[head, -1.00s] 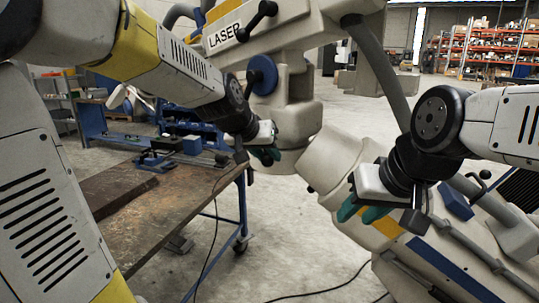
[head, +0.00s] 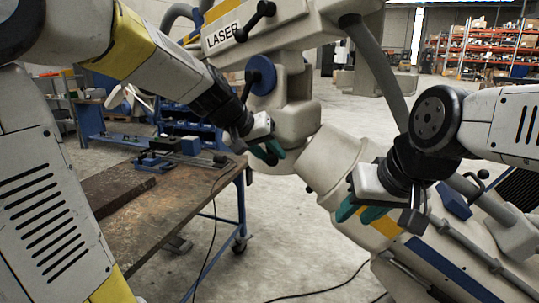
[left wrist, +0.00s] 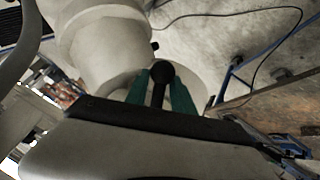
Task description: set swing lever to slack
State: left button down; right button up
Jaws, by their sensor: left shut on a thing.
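In the left wrist view, a black lever with a round ball end (left wrist: 162,72) stands between the two green fingers of my left gripper (left wrist: 163,92). The fingers are shut on it, one on each side.
Another black ball-ended lever (head: 255,20) and a blue knob (head: 261,75) sit higher on the microscope. A rusty-topped workbench (head: 150,205) stands at the left. A cable (head: 325,291) lies on the floor. Open floor shows between bench and microscope.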

pick_arm(q)
jog(key=shift+s+d+r+n+g+h, duration=0.45)
jog(key=shift+d+n+g+h, duration=0.2)
jog(key=shift+h, duration=0.25)
jog(key=shift+s+d+r+n+g+h, duration=0.15)
jog(key=shift+r+n+g+h, duration=0.2)
jog(key=shift+h, duration=0.1)
jog(key=shift+s+d+r+n+g+h, duration=0.1)
jog(key=shift+s+r+n+g+h, duration=0.15)
jog(key=shift+h, duration=0.2)
jog(key=shift+s+d+r+n+g+h, duration=0.1)
jog(key=shift+d+r+n+g+h, duration=0.1)
jog(key=shift+r+n+g+h, duration=0.3)
jog(key=shift+s+d+r+n+g+h, duration=0.1)
jog(key=shift+d+r+n+h, duration=0.1)
jog(key=shift+r+h, duration=0.35)
jog(key=shift+f, duration=0.1)
jog(key=c, duration=1.2)
grip_release()
jog(key=shift+o, duration=0.2)
jog(key=v, duration=0.8)
